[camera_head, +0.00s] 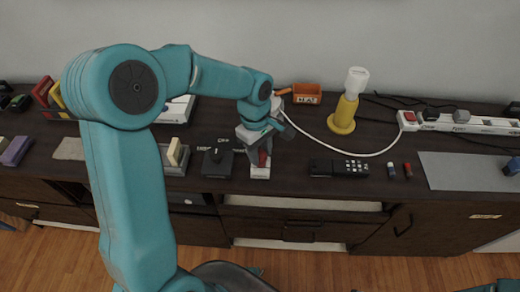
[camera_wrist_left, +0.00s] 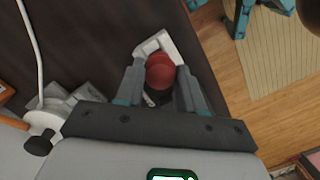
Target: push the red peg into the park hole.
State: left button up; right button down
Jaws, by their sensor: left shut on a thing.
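The red peg (camera_head: 263,157) stands at a small white block (camera_head: 260,173) near the front edge of the dark counter. My left gripper (camera_head: 262,150) points down over the block and is shut on the peg. In the left wrist view the round red top of the peg (camera_wrist_left: 160,72) sits between the two fingers, with the white block (camera_wrist_left: 151,43) around its far side. The peg's lower end and the park hole are hidden, so I cannot tell how deep the peg sits. My right gripper is not in view.
A dark box with a black knob (camera_head: 216,161) stands just left of the block. A black handset (camera_head: 338,168) lies to the right, with a white cable (camera_head: 335,148) behind it. A yellow lamp (camera_head: 346,108) and an orange bin (camera_head: 307,93) stand farther back.

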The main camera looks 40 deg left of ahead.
pick_arm(q)
jog(key=shift+f, duration=0.15)
jog(key=o, duration=1.1)
notch_tip(320, 180, up, 16)
jog(key=a+p, duration=0.2)
jog(key=shift+w, duration=0.2)
